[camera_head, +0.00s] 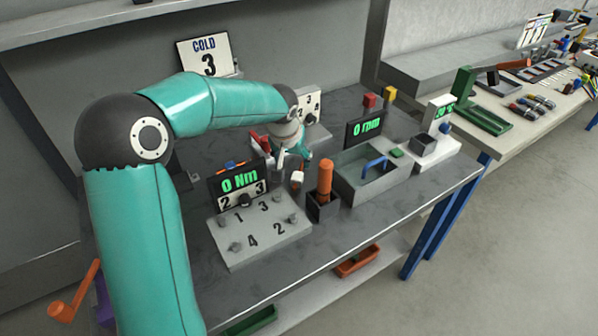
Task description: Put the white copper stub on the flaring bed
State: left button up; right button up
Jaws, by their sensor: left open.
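My left gripper (293,160) is over the back middle of the grey workbench, pointing down, with its jaws open. A small white piece (298,177) with a brownish part under it shows just below the fingers; it may be the white copper stub. I cannot tell whether the fingers touch it. A red part (261,142) stands just left of the gripper, partly hidden by it. I cannot tell which thing is the flaring bed. My right gripper is out of view.
A numbered plate (262,243) with bolts and a "0 Nm" display (239,181) are in front. An orange handle (325,178) stands in a dark holder. A grey tray (345,163) with a blue handle is to the right. The front bench edge is mostly clear.

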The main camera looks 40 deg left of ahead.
pick_arm(q)
jog(key=s+d+r+b, duration=0.2)
jog(key=s+r, duration=0.2)
send_over(295, 183)
jog(key=s+d, duration=0.1)
jog(key=s, duration=0.1)
jog(key=f, duration=1)
jog(key=shift+s+d+f, duration=0.1)
jog(key=shift+s+d, duration=0.05)
jog(key=shift+d, duration=0.05)
jog(key=shift+p+x, duration=0.6)
jog(key=shift+x, duration=2.15)
jog(key=shift+a, duration=0.2)
grip_shut()
